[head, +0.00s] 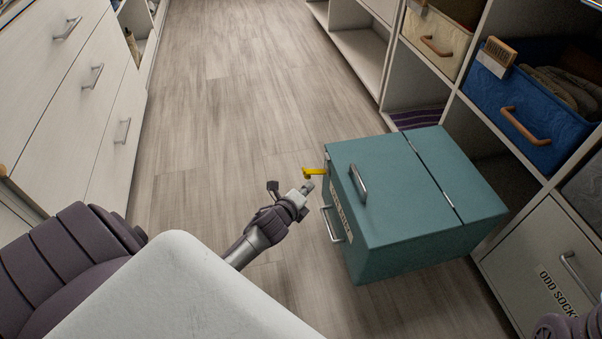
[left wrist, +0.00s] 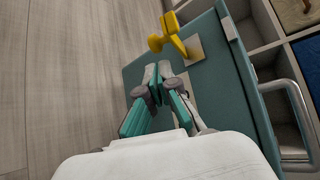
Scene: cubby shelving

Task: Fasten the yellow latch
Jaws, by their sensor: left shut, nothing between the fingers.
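The yellow latch (head: 314,172) is on the front face of a teal box, near its top left corner. In the left wrist view the latch (left wrist: 171,36) shows a round knob and a pointed arm, beside a light plate. The teal box (head: 420,225) stands on the floor with its hinged lid down. My left gripper (head: 307,188) is shut and empty, just in front of the box's face and slightly below the latch. In the left wrist view its fingertips (left wrist: 158,70) are close to the latch; I cannot tell whether they touch it. My right gripper is not clearly seen.
Cubby shelving with a blue bin (head: 530,100) and a cream bin (head: 436,38) stands to the right. White drawers (head: 65,85) line the left.

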